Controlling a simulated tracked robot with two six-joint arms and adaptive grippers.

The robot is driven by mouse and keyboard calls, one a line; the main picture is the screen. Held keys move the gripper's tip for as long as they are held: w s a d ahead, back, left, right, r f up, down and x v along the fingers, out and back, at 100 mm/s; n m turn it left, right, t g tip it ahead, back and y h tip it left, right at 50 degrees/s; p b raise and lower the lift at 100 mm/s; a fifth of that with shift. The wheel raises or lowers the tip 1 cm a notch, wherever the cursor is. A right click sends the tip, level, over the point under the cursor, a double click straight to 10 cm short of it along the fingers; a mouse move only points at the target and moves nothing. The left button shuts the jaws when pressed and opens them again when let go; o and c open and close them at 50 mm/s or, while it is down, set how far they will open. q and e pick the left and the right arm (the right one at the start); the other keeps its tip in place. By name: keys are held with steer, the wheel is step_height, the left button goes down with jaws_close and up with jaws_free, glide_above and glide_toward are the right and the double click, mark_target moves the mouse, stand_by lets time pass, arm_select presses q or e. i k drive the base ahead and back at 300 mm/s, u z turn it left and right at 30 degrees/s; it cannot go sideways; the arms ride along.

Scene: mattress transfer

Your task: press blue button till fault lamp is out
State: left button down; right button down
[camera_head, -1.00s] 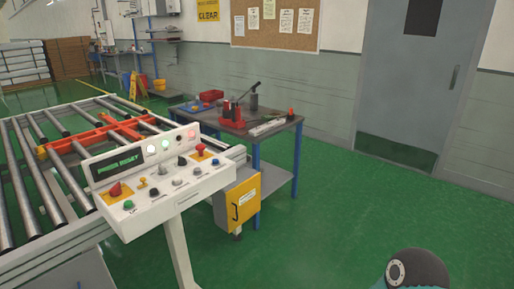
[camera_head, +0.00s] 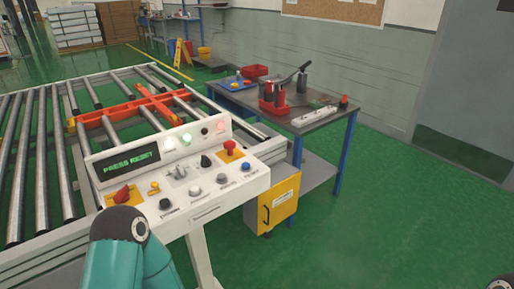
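The white control panel (camera_head: 185,190) stands on a post in front of the roller conveyor. The blue button (camera_head: 246,167) is at the right end of its lower row, uncovered, with nothing touching it. Its display (camera_head: 131,161) reads "PRESS RESET" in green. Lamp labels are too small to read. Teal and dark links of my arm cover the panel's lower left corner. Neither gripper is in view.
A red mushroom button (camera_head: 229,147) sits just above the blue button, and a red knob (camera_head: 122,194) is at the left. A workbench (camera_head: 330,128) with tools and a yellow cabinet (camera_head: 278,204) stand behind right. Green floor at the right is clear.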

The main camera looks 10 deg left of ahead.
mark_target(246, 166)
steer(key=u, duration=0.35)
steer(key=i, duration=0.9)
steer(key=u, duration=0.7)
